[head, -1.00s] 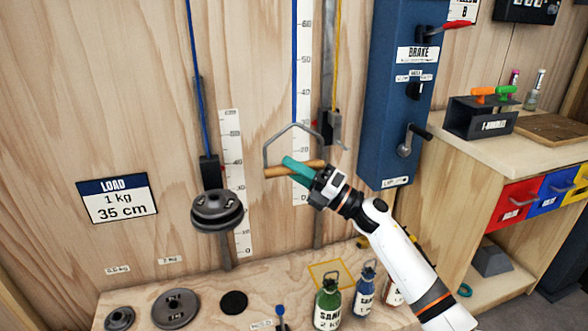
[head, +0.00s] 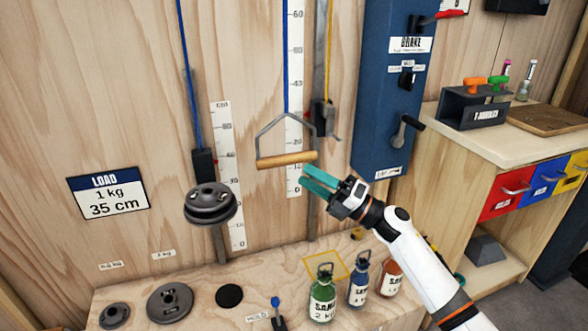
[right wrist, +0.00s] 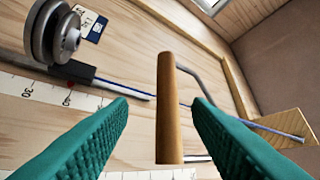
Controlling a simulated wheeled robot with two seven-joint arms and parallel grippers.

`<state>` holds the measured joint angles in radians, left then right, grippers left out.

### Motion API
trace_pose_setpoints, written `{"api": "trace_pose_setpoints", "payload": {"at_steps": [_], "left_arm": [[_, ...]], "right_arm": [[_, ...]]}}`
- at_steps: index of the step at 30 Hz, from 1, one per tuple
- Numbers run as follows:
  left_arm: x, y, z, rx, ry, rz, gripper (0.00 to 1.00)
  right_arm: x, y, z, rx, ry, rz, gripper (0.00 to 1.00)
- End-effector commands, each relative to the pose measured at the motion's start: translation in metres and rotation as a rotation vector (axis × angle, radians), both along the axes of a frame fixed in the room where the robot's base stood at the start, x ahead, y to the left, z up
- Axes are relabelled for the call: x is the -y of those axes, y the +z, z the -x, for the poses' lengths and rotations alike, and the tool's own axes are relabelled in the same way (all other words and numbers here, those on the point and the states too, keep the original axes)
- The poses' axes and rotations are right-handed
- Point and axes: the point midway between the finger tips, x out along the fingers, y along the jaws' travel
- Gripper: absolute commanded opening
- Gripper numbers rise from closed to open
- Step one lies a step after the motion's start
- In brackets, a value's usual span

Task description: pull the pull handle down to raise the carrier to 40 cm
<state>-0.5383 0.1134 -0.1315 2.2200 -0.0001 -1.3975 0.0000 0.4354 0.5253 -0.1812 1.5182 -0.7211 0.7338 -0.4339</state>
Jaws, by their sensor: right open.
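The pull handle is a wooden bar (head: 287,160) under a grey metal bow, hanging on a blue cord in front of a white scale (head: 294,130). My right gripper (head: 318,180), with teal fingers, is open and empty just below and right of the bar's right end. In the right wrist view the wooden bar (right wrist: 170,110) appears in the gap between the open fingers (right wrist: 160,115), and touches neither. The carrier, dark stacked weights (head: 210,203) on a black block, hangs on another blue cord beside a second scale (head: 226,165); its exact height is hard to read. My left gripper is not in view.
A load card (head: 108,193) reads 1 kg, 35 cm. A blue brake box (head: 385,130) with levers stands close right of the handle. A bench with drawers (head: 507,195) is at right.

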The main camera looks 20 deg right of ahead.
Motion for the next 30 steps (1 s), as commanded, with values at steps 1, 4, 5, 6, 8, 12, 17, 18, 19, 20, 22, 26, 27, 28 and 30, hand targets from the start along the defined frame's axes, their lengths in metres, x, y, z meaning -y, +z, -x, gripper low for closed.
{"api": "trace_pose_setpoints", "payload": {"at_steps": [1,4,5,6,8,12,17,18,19,20,22,26,27,28,30], "left_arm": [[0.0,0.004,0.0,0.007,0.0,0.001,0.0],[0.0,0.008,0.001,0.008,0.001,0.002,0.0],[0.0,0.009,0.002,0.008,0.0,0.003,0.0],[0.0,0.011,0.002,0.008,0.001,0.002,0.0],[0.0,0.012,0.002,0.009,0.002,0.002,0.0],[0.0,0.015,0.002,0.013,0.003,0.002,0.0],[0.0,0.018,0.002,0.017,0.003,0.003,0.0],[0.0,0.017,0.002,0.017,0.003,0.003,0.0],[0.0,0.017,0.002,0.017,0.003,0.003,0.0],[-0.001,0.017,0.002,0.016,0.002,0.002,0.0],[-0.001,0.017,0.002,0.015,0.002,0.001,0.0],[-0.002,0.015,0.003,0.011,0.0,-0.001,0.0],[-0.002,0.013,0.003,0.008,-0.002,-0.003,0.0],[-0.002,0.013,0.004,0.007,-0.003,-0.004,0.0],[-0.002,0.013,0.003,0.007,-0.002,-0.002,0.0]], "right_arm": [[0.008,-0.006,0.007,-0.003,-0.001,0.003,0.45],[0.021,-0.013,0.017,-0.002,0.0,0.002,0.45],[0.025,-0.015,0.019,-0.003,-0.001,0.003,0.45],[0.028,-0.017,0.022,-0.003,0.0,0.002,0.45],[0.032,-0.02,0.026,-0.003,0.001,0.002,0.45],[0.038,-0.022,0.03,-0.001,0.0,0.001,0.45],[0.038,-0.022,0.03,-0.001,0.001,0.002,0.45],[0.038,-0.022,0.03,-0.001,0.001,0.002,0.45],[0.038,-0.022,0.03,-0.001,0.001,0.002,0.45],[0.038,-0.022,0.03,-0.001,0.001,0.002,0.45],[0.038,-0.022,0.03,-0.001,0.001,0.002,0.45],[0.038,-0.022,0.03,-0.001,0.001,0.001,0.45],[0.038,-0.022,0.03,-0.005,-0.001,-0.003,0.45],[0.037,-0.023,0.03,-0.012,-0.005,-0.012,0.45],[0.036,-0.029,0.029,-0.048,-0.033,-0.055,0.45]]}}
